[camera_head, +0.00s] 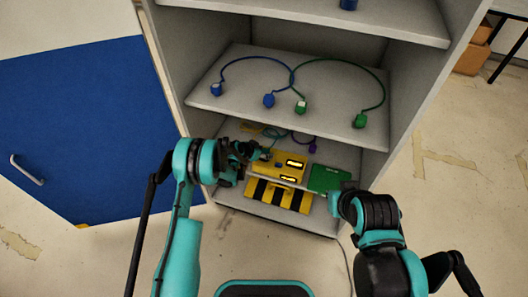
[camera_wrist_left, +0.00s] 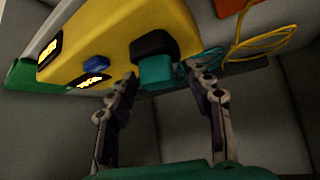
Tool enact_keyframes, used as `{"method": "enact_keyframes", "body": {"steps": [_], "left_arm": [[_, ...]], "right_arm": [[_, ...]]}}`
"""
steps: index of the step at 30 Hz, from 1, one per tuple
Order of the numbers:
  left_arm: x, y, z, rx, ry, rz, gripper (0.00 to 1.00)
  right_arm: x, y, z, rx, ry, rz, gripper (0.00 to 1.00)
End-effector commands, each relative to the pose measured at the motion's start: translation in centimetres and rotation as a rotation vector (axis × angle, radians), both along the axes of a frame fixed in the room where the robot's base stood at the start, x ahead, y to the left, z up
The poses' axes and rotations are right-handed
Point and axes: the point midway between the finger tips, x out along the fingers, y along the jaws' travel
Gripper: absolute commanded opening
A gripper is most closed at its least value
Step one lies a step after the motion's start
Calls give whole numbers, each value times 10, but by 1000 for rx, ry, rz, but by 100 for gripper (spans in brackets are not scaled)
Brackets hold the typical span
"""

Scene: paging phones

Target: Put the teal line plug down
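The teal line plug (camera_wrist_left: 156,72) is a small teal block in the left wrist view. It sits against a black socket-like part (camera_wrist_left: 165,44) on the end of a yellow device (camera_wrist_left: 125,35); I cannot tell whether it is seated there. My left gripper (camera_wrist_left: 160,76) is open, its fingers on either side of the plug with visible gaps. In the head view the left gripper (camera_head: 248,151) is at the left end of the yellow device (camera_head: 283,165) on the lower shelf. My right gripper (camera_head: 337,201) is near a green panel (camera_head: 330,179); its fingers are not clear.
A purple plug (camera_head: 312,148) lies behind. The middle shelf (camera_head: 240,113) holds blue and green cables with plugs. A blue door (camera_head: 85,120) stands open at left. A yellow cable (camera_wrist_left: 255,45) lies near the left gripper.

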Motion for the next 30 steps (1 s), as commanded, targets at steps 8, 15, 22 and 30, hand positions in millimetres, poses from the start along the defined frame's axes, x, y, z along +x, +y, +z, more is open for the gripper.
{"method": "enact_keyframes", "body": {"steps": [8,15,22,30], "left_arm": [[-3,3,10,0,0,1,51],[-30,27,49,1,0,2,51],[-54,48,79,1,1,1,51],[-65,56,90,0,0,0,51]], "right_arm": [[0,0,3,0,0,0,0],[0,0,23,0,0,0,0],[0,0,36,0,0,0,0],[0,0,39,0,0,0,0]]}}
